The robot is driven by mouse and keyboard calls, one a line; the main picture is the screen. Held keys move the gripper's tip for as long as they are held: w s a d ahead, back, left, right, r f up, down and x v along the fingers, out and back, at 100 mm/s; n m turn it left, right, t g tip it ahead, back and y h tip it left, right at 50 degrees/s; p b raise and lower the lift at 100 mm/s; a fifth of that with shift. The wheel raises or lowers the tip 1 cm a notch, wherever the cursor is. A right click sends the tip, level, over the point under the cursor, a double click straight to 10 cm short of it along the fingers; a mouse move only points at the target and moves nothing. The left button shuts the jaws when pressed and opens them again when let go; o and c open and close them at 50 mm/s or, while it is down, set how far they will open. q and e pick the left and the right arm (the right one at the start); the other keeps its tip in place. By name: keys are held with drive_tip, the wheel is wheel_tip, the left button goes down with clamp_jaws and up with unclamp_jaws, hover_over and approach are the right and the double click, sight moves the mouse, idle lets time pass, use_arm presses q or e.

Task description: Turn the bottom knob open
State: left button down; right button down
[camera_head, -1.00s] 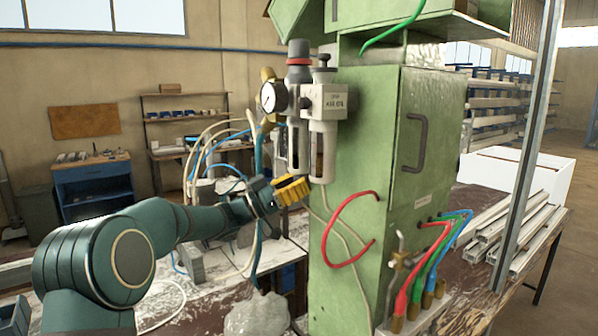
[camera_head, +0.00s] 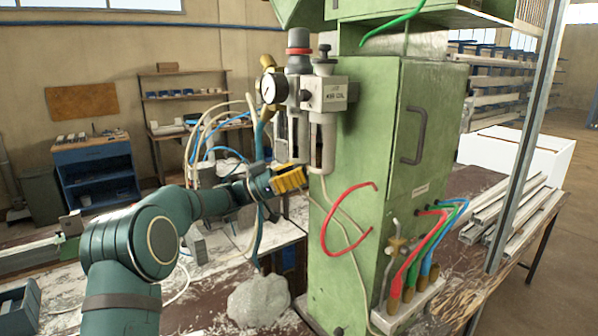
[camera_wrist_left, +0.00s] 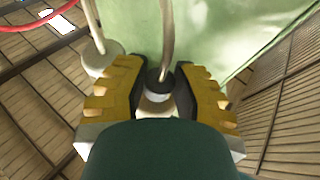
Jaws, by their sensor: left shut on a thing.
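The air service unit has a left filter bowl (camera_head: 301,140) and a right lubricator bowl (camera_head: 323,150) on the side of the green cabinet. My left gripper (camera_head: 289,178) has yellow fingers and sits just under the left bowl. In the wrist view my left gripper (camera_wrist_left: 156,88) has a finger on each side of the bottom knob (camera_wrist_left: 157,97), a small round part with dark and pale sections, and is shut on it. The knob is hidden behind the fingers in the head view. My right gripper is in neither view.
The green cabinet (camera_head: 375,140) stands close to the right of the gripper. A red hose (camera_head: 325,235) loops from its side. Pale and blue cables (camera_head: 205,140) hang behind the gripper. A grey lump (camera_head: 258,302) lies on the bench below.

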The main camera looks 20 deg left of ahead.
use_arm(q)
drive_tip(key=c, duration=0.7)
unclamp_jaws()
drive_tip(key=shift+r, duration=0.15)
drive_tip(key=v, duration=1.2)
drive_tip(key=shift+s, duration=0.1)
